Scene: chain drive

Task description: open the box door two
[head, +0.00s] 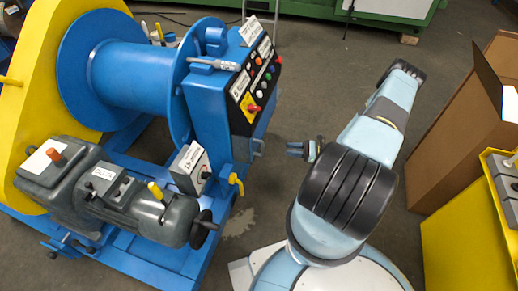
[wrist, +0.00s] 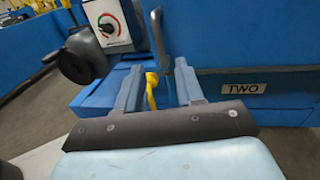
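The blue box front (wrist: 280,55) fills the right of the wrist view, with a label reading "TWO" (wrist: 243,88) low on it. A grey upright handle (wrist: 157,30) stands out from the blue face. My gripper (wrist: 160,66) is open, its two grey fingers apart, with the handle's lower end showing between or just beyond the fingertips. Contact cannot be told. In the head view my gripper (head: 297,149) is right of the blue cabinet (head: 212,120), with a gap to it. The door's edges are not clear.
A dial box (head: 190,168), a yellow hook-shaped part (head: 237,183) and a dark motor with a handwheel (head: 203,229) are near the cabinet. A control panel (head: 256,85) is above. A cardboard box (head: 460,140) stands right of my arm. Floor between is clear.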

